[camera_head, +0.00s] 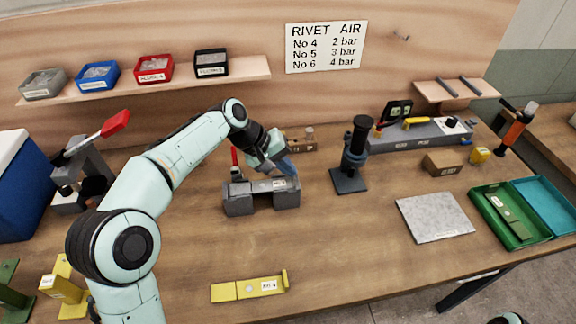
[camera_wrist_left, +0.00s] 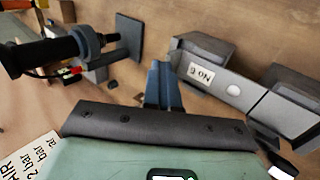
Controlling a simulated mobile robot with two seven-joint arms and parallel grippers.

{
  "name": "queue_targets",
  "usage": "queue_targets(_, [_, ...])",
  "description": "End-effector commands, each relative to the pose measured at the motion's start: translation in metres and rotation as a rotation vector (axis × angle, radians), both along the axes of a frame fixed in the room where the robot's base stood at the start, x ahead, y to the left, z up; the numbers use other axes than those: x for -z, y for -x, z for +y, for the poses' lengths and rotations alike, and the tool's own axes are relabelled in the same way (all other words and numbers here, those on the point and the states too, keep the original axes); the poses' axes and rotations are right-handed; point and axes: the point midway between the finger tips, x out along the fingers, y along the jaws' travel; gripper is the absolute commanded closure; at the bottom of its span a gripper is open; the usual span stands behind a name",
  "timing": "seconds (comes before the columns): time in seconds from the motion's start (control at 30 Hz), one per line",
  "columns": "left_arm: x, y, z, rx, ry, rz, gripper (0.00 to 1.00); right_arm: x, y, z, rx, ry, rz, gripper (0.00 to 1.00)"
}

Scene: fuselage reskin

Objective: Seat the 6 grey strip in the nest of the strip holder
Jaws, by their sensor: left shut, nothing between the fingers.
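The grey strip holder (camera_head: 240,206) stands on the bench left of centre, with two dark grey blocks that also show in the left wrist view (camera_wrist_left: 205,50). A light grey strip (camera_head: 258,187) lies across the holder between its blocks. It shows in the left wrist view (camera_wrist_left: 232,90) with a "No 6" label and a round spot. I cannot tell whether it sits fully down in the nest. My left gripper (camera_head: 288,167) is shut and empty, just above and behind the holder's right end. Its blue-grey fingers (camera_wrist_left: 164,85) point down beside the strip's labelled end. My right gripper is out of view.
A dark upright tool on a stand (camera_head: 350,170) is right of the holder. A red-handled press (camera_head: 92,160) stands at left. A yellow piece (camera_head: 240,290) lies in front; a grey plate (camera_head: 435,215) and green tray (camera_head: 490,212) are at right.

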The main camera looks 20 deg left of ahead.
Motion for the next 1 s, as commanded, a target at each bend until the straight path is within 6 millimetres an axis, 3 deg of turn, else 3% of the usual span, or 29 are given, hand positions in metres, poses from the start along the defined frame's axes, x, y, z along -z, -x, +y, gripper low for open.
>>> queue_targets(0.03, [0.000, 0.000, 0.000, 0.000, 0.000, 0.000, 0.89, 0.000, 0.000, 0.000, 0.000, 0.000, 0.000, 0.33])
queue_targets(0.1, [0.000, 0.000, 0.000, 0.000, 0.000, 0.000, 0.73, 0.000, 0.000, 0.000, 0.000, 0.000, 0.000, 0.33])
queue_targets(0.47, [-0.004, 0.001, 0.003, -0.001, 0.000, 0.000, 0.73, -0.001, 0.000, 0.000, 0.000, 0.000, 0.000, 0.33])
queue_targets(1.0, [-0.091, 0.033, 0.056, -0.003, 0.000, -0.003, 0.73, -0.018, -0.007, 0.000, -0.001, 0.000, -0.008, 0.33])
